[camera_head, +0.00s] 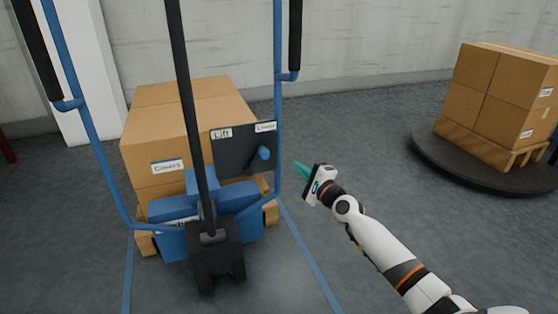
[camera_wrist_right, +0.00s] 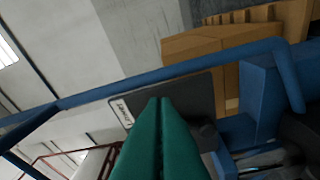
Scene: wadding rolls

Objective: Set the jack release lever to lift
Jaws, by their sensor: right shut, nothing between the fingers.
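The jack release lever, with its blue knob (camera_head: 264,153), sits on the right part of a dark plate (camera_head: 234,155), below the white "Lower" label (camera_head: 265,127). The "Lift" label (camera_head: 221,134) is at the plate's upper left. My right gripper (camera_head: 302,170) has teal fingers pressed together, pointing left toward the plate. It is empty and apart from the knob, to its right. In the right wrist view the shut fingers (camera_wrist_right: 158,110) overlap the dark plate (camera_wrist_right: 185,100), and the lever is not clearly made out there. My left gripper is not in view.
The blue jack (camera_head: 180,225) has tall handle bars and a dark central pole. Cartons (camera_head: 160,135) stand on a pallet behind it. More stacked cartons (camera_head: 490,95) stand on a dark round platform (camera_head: 450,165) at right. The floor between is clear.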

